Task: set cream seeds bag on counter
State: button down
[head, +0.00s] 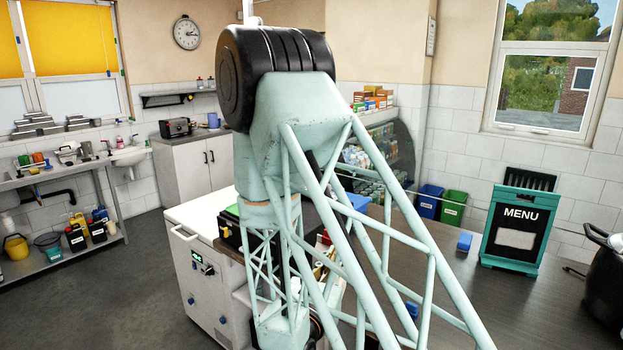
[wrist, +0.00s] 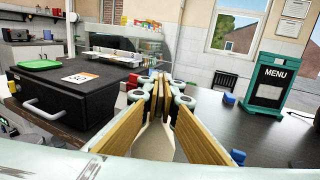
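My gripper (wrist: 160,88) reaches forward from the bottom of the wrist view, with tan, wood-like panels on both sides. Its far ends come close together, but I cannot tell whether they touch or hold anything. A pale cream surface (wrist: 154,142) shows between the panels. I cannot tell whether it is the cream seeds bag or something else below. No bag can be made out clearly in either view. The dark counter (head: 455,300) is at the right in the head view and under the gripper's right side in the wrist view (wrist: 205,112). In the head view my arm hides most of the gripper.
A menu board (head: 515,228) stands on the counter, with a small blue block (head: 464,242) left of it. A black pot (head: 605,285) is at the right edge. The counter's middle is mostly clear.

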jog(key=w+d+p, duration=0.1)
jog(key=w+d, duration=0.1)
jog(key=d, duration=0.5)
jog(key=w+d+p, duration=0.1)
jog(key=w+d, duration=0.1)
jog(key=d, duration=0.6)
jog(key=shift+w+f, duration=0.25)
jog(key=shift+a, duration=0.1)
jog(key=shift+f+b, duration=2.45)
jog(key=shift+f, duration=0.05)
jog(key=shift+r, duration=0.1)
